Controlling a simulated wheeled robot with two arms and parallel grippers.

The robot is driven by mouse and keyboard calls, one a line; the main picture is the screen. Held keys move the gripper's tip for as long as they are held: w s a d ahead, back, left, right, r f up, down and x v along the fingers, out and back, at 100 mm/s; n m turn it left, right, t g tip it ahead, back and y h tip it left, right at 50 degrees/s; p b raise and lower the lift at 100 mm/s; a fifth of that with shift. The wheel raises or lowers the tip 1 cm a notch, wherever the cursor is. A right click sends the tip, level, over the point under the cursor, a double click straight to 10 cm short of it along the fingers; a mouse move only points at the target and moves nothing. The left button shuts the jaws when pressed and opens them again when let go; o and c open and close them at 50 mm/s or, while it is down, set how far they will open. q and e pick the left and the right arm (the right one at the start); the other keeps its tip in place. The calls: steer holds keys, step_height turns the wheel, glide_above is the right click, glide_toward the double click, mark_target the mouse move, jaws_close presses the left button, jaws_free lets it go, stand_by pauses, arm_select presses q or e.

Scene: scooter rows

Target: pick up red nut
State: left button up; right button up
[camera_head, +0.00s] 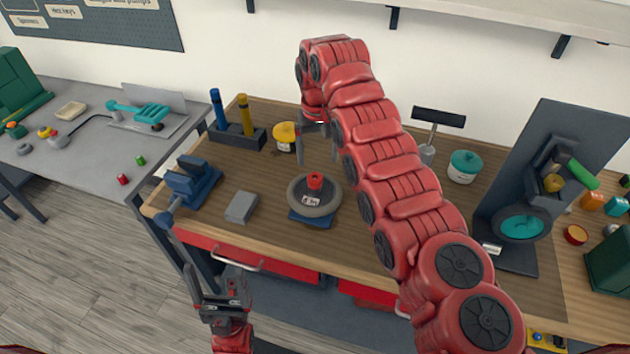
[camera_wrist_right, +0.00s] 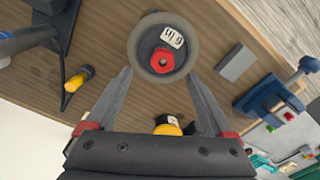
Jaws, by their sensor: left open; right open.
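The red nut (camera_head: 315,181) lies inside a round grey dish (camera_head: 332,205) on the wooden workbench. In the right wrist view the red nut (camera_wrist_right: 162,61) shows beside a small white label, inside the dish's grey rim (camera_wrist_right: 134,48). My right gripper (camera_head: 318,158) is open and empty above the far side of the dish. In the right wrist view its two fingers (camera_wrist_right: 158,75) stand apart, on either side of the nut's line. My left gripper (camera_head: 216,280) is open and empty, low in front of the bench's left front edge.
A grey block (camera_head: 241,207) and a blue vise (camera_head: 188,184) stand left of the dish. A yellow-topped jar (camera_head: 285,136) stands behind it. A holder with blue and yellow tools (camera_head: 237,136) is at the back left. A teal-lidded pot (camera_head: 464,166) is to the right.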

mark_target(315, 178)
steer(key=shift+s+f+p, duration=0.1)
steer(key=shift+f+p, duration=0.2)
steer(key=shift+f, duration=0.3)
steer(key=f, duration=0.1)
steer(key=f+p, duration=0.2)
steer(key=shift+w+a+f, duration=0.3)
steer(key=shift+f, duration=0.05)
step_height(315, 178, down, 2)
steer(key=shift+a+f+p, duration=0.1)
steer(key=shift+p, duration=0.4)
steer(key=shift+w+f, duration=0.1)
steer(key=shift+f, duration=0.25)
steer(key=shift+c, duration=0.4)
jaws_close()
steer(key=shift+r, duration=0.1)
